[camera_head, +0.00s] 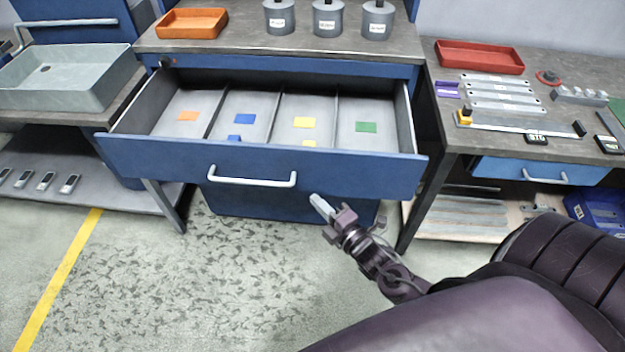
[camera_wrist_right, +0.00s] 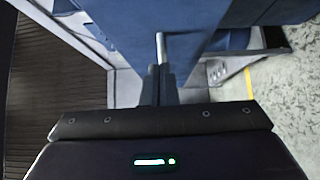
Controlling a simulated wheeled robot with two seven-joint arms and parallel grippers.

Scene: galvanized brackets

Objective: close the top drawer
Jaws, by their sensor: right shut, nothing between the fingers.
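The top drawer (camera_head: 262,171) is blue and stands pulled out from the workbench in the head view. Its inside has compartments with orange, blue, yellow and green labels. A pale bar handle (camera_head: 252,180) is on its front. My right gripper (camera_head: 321,206) is shut and empty, just below the drawer front and to the right of the handle. I cannot tell whether it touches the front. In the right wrist view its fingers (camera_wrist_right: 160,75) point toward blue panels. My left gripper is not in view.
An orange tray (camera_head: 192,23) and several grey weights (camera_head: 328,18) stand on the bench top. A side bench at right carries a red tray (camera_head: 480,56) and metal brackets (camera_head: 500,93). Floor in front is clear.

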